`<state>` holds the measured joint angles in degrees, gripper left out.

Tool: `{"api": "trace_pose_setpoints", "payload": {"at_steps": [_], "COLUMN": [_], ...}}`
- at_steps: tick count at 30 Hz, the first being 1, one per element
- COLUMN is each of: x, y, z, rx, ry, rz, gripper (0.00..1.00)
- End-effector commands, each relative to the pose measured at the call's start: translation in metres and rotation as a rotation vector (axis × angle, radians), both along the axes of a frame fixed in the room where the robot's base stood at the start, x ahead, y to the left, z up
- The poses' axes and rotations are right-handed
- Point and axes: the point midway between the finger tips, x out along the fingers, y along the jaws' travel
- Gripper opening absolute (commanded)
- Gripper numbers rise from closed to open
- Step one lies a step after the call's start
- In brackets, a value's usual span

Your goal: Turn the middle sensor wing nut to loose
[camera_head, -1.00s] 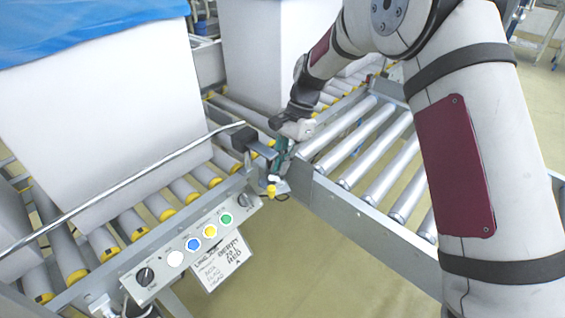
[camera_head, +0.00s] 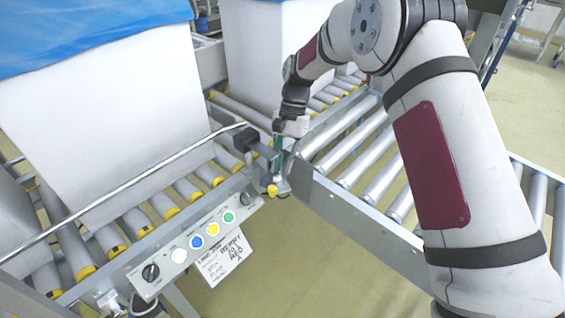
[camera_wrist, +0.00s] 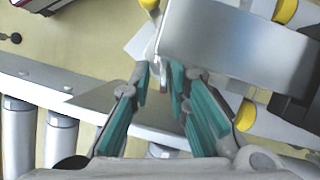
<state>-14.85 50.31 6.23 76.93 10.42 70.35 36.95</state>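My gripper (camera_wrist: 160,80) shows in the wrist view with teal finger pads on both sides of a gap. It looks open. A small pale metal piece (camera_wrist: 157,52), which may be the wing nut, lies at the gap between the fingertips; I cannot tell whether they touch it. In the head view my gripper (camera_head: 280,150) points down at the sensor bracket (camera_head: 264,150) on the conveyor rail. The wing nut cannot be made out there, and its turn position cannot be read.
A dark sensor block (camera_head: 245,140) and a long metal rod (camera_head: 130,178) stand left of my gripper. A control panel (camera_head: 195,245) with coloured buttons is in front. Tall white boxes (camera_head: 95,130) stand on the rollers behind. Bare rollers (camera_head: 365,150) lie to the right.

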Motion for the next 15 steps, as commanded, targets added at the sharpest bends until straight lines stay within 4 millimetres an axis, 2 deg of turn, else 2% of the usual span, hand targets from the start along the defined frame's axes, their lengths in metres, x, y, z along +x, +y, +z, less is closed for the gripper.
{"api": "trace_pose_setpoints", "payload": {"at_steps": [1,7,15], "x": [0.000,0.002,0.016], "y": [0.005,0.005,-0.002], "z": [0.001,0.007,0.042], "rx": [0.008,0.010,0.010], "ry": [-0.003,-0.004,-0.007], "rz": [0.003,0.003,0.002], "gripper": [0.26,0.26,0.26]}}
